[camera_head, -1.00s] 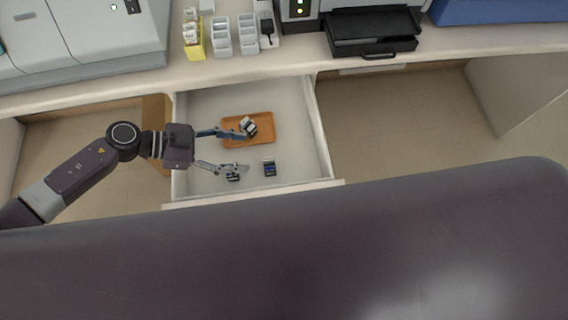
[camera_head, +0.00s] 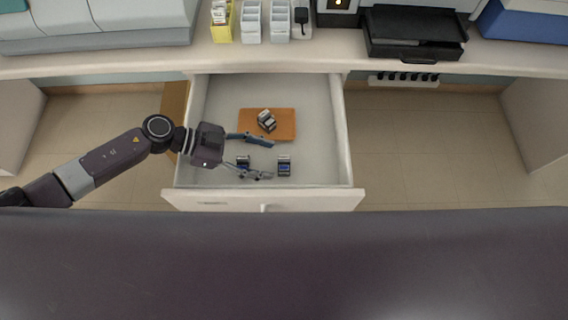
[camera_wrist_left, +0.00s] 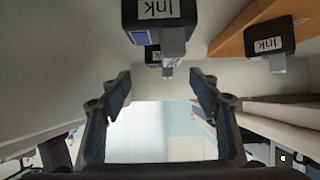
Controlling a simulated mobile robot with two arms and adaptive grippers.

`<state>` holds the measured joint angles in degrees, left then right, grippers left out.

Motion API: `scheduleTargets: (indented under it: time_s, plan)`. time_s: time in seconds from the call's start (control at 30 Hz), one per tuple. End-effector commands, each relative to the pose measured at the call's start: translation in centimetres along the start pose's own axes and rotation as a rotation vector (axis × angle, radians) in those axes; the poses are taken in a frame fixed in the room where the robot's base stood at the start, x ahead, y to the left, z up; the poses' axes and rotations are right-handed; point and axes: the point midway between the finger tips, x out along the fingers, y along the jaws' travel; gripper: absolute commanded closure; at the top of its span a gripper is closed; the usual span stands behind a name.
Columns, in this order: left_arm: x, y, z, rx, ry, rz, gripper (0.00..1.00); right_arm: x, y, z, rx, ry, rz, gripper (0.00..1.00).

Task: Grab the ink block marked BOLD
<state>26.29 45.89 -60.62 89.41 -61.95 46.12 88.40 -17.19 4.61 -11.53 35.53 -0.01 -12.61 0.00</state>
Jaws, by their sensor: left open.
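Small dark ink blocks lie in an open white drawer (camera_head: 318,110). One block (camera_head: 284,166) stands on the drawer floor near the front, and another (camera_head: 243,161) stands to its left, partly behind my gripper. In the left wrist view, blocks labelled "Ink" (camera_wrist_left: 162,12) hang at the top of the picture, beyond the open fingers (camera_wrist_left: 160,85). I cannot read BOLD on any block. My right gripper is not in view.
The drawer walls rise around the blocks, with the front panel (camera_head: 300,200) nearest me. Above is a counter with a yellow rack (camera_head: 222,30), white racks (camera_head: 251,28) and a black tray device (camera_head: 413,35). Floor shows on both sides of the drawer.

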Motion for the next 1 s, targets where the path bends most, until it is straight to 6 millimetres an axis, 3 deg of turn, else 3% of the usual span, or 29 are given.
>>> scheduleTargets:
  time_s: [0.43,0.73,1.0]
  plan:
    - [5.6,-0.3,0.0,0.000,0.001,0.001,0.44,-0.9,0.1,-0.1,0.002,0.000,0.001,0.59]
    - [6.1,-0.3,0.1,0.000,-0.001,0.000,0.44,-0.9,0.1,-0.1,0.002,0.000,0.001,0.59]
    - [6.1,-0.3,0.1,0.000,-0.001,0.000,0.72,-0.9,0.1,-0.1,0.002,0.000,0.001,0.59]
